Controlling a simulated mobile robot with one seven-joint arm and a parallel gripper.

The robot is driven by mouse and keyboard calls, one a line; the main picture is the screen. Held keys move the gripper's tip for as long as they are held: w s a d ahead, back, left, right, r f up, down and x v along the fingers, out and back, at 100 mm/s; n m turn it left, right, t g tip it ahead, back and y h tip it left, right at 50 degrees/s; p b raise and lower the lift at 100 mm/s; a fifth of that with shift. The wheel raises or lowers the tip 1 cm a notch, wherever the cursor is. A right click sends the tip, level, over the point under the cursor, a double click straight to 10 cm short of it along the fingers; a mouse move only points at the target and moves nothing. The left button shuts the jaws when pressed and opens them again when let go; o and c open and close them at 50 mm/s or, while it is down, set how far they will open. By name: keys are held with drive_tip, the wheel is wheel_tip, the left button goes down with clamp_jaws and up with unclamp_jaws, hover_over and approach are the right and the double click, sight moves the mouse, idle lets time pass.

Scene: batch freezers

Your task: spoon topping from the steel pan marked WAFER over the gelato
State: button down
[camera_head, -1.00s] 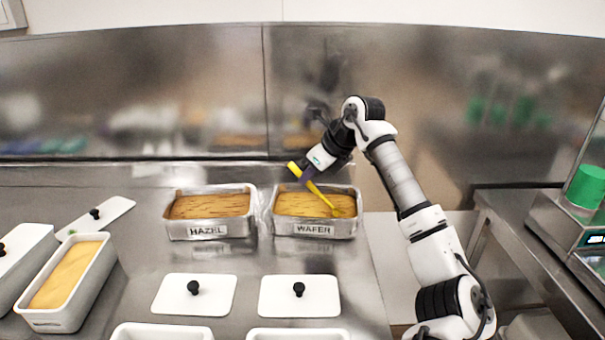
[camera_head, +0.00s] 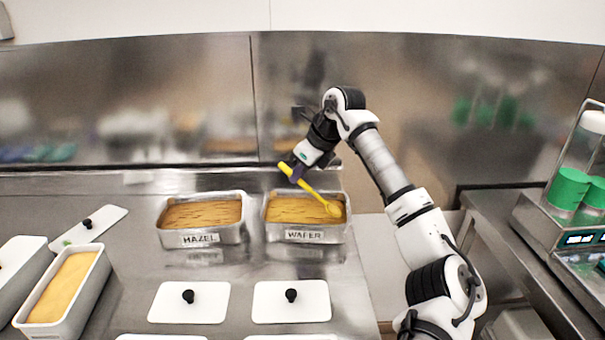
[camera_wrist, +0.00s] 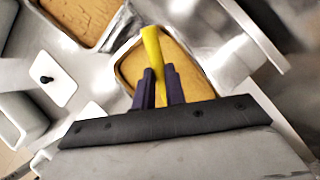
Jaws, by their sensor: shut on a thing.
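The steel pan marked WAFER (camera_head: 304,236) stands on the counter, filled with tan-brown topping (camera_head: 290,207). My gripper (camera_head: 293,172) is above its back edge, shut on the handle of a yellow spoon (camera_head: 310,188). The spoon slants down to the right, its bowl over the right part of the pan. I cannot tell how much topping the bowl holds. In the wrist view the dark fingers (camera_wrist: 160,86) grip the yellow handle (camera_wrist: 152,50), and the spoon's bowl is hidden. Yellow-orange gelato (camera_head: 64,288) fills a long white tub (camera_head: 98,283) at the left.
A steel pan marked HAZEL (camera_head: 198,239) stands close left of the WAFER pan. White lids with black knobs (camera_head: 188,302) (camera_head: 291,301) lie in front. Another lid (camera_head: 90,226) lies behind the gelato tub. A machine with green-capped containers (camera_head: 568,190) stands at the right.

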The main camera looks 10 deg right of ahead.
sight(284, 165)
drive_tip(key=shift+w+a+r+p, duration=0.15)
drive_tip(key=shift+r+p, duration=0.25)
drive_tip(key=shift+r, duration=0.1)
drive_tip(key=shift+w+a+r+p, duration=0.1)
drive_tip(key=shift+r+p, duration=0.25)
drive_tip(key=shift+r, duration=0.15)
drive_tip(key=w+a+g+h+p, duration=0.1)
drive_tip(key=g+h+p, duration=0.1)
drive_tip(key=p, duration=0.3)
drive_tip(key=shift+w+a+r, duration=0.15)
drive_tip(key=shift+w+a, duration=0.25)
drive_tip(key=shift+w+a+g+h+p, duration=0.35)
drive_tip(key=shift+g+h+p, duration=0.05)
drive_tip(key=shift+p, duration=0.85)
drive_tip(key=shift+w, duration=0.1)
